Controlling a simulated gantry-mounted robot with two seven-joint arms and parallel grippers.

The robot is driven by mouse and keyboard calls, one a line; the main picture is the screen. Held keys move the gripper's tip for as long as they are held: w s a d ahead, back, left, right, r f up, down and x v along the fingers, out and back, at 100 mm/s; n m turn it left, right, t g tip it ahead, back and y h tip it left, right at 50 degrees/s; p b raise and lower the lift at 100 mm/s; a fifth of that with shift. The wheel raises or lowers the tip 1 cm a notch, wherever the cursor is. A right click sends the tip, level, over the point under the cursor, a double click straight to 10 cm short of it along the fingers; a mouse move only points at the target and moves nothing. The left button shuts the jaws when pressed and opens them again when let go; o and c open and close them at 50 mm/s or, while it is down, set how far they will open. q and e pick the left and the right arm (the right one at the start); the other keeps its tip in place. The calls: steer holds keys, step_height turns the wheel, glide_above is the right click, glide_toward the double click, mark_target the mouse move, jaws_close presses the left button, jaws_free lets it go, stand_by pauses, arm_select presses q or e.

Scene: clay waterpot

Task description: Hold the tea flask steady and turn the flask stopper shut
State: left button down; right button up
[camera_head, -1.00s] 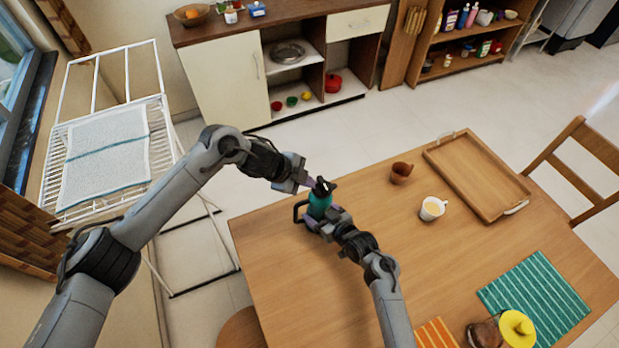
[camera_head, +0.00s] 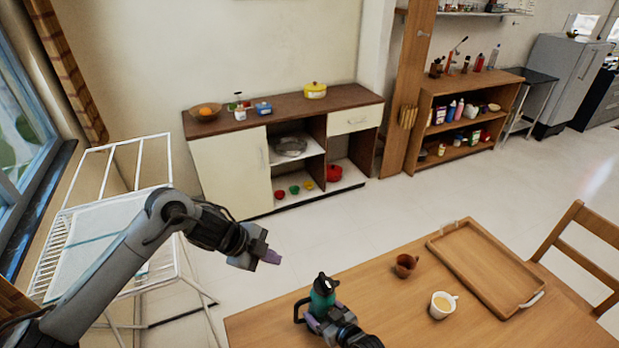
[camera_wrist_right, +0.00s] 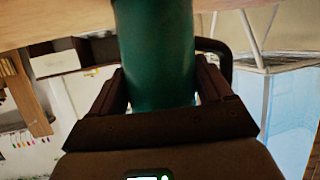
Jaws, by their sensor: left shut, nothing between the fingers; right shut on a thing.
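The green tea flask (camera_head: 322,299) stands upright near the far left edge of the table, with a black handle loop on its left side. The dark flask stopper (camera_head: 322,280) sits on its top. My right gripper (camera_head: 318,318) is shut around the flask's body from the front; in the right wrist view the green body (camera_wrist_right: 155,55) fills the space between its fingers. My left gripper (camera_head: 268,257) is shut and empty, in the air up and to the left of the flask, apart from it. The join between stopper and flask is too small to judge.
On the wooden table (camera_head: 380,300) stand a brown clay cup (camera_head: 405,266), a white mug (camera_head: 442,305) and a wooden tray (camera_head: 485,268), all right of the flask. A white drying rack (camera_head: 150,265) stands left of the table. The air around my left gripper is clear.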

steer(key=shift+d+f, duration=0.1)
steer(key=shift+f, duration=0.05)
steer(key=o, duration=1.3)
steer(key=shift+o, duration=0.2)
